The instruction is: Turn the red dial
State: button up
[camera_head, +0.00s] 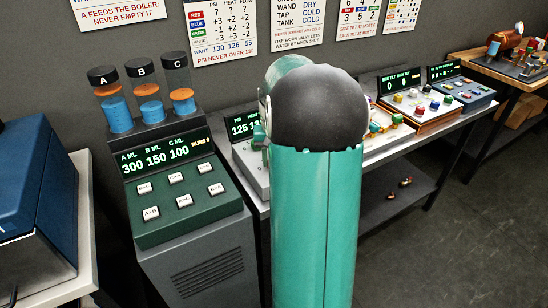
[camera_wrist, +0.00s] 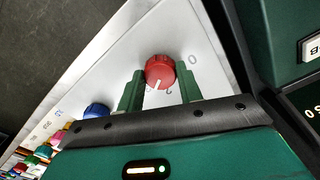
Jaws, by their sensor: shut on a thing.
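The red dial (camera_wrist: 160,71) is a round ribbed knob with a white pointer line, on a pale panel with printed numbers around it. It shows in the wrist view. My gripper (camera_wrist: 160,85) has its two green fingers on either side of the red dial and is shut on it. In the head view my own arm covers the red dial and most of its panel; the panel's screen (camera_head: 244,124) shows partly, left of the arm.
A blue dial (camera_wrist: 96,110) sits beside the red one, with several coloured knobs beyond. In the head view, a green console (camera_head: 188,205) with white buttons and three tubes stands left of my arm. Panels with coloured knobs (camera_head: 408,112) stand on the bench to the right.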

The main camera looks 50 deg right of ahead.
jog(key=shift+m, duration=0.9)
jog(key=o, duration=1)
notch_tip(320, 180, up, 14)
jog(key=shift+f, duration=0.1)
